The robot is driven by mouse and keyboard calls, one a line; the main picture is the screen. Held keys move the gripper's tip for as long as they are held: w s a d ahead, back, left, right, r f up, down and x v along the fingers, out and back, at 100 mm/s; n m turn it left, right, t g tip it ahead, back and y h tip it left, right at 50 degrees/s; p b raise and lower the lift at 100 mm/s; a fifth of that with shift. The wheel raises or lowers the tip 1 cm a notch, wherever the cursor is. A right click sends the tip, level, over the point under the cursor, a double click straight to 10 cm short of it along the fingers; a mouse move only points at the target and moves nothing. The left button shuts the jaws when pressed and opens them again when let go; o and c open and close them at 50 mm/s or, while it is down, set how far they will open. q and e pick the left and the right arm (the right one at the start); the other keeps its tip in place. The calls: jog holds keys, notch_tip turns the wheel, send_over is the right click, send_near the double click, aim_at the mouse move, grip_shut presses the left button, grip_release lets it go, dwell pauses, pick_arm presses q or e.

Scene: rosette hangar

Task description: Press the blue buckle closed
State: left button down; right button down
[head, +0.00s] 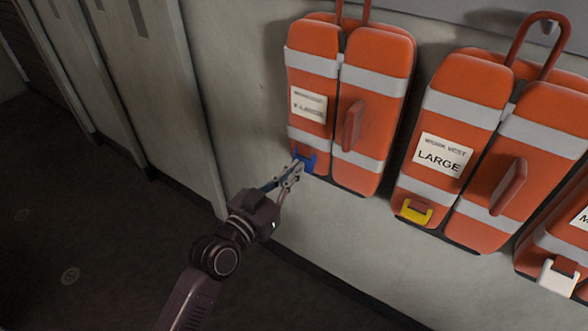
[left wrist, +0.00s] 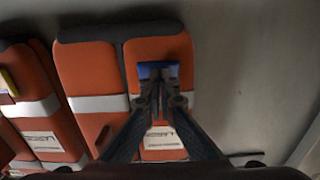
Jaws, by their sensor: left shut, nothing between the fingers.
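The blue buckle (head: 309,161) sits at the lower left of the leftmost orange vest (head: 375,82), which hangs on the wall. In the left wrist view the blue buckle (left wrist: 158,68) shows on the orange vest (left wrist: 84,70), just beyond the fingertips. My left gripper (head: 298,167) is shut and empty, its tips at the buckle; in the left wrist view the closed tips (left wrist: 161,80) overlap its edge. I cannot tell whether they touch it. The fingers hide part of the buckle. My right gripper is not in view.
A second orange vest labelled LARGE (head: 465,85) hangs to the right, with a yellow buckle (head: 416,211). A third vest with a white buckle (head: 558,278) is at the right edge. The pale wall (head: 245,120) is bare left of the vests. The dark floor (head: 70,220) is clear.

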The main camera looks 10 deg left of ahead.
pick_arm(q)
jog(key=shift+w, duration=0.1)
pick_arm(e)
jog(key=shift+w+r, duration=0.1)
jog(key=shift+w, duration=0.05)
pick_arm(q)
jog(key=shift+w+d, duration=0.15)
jog(key=shift+w, duration=0.2)
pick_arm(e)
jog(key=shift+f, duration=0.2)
pick_arm(q)
jog(key=shift+f, duration=0.15)
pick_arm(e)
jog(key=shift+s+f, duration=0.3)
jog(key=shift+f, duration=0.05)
pick_arm(q)
jog(key=shift+w, duration=0.15)
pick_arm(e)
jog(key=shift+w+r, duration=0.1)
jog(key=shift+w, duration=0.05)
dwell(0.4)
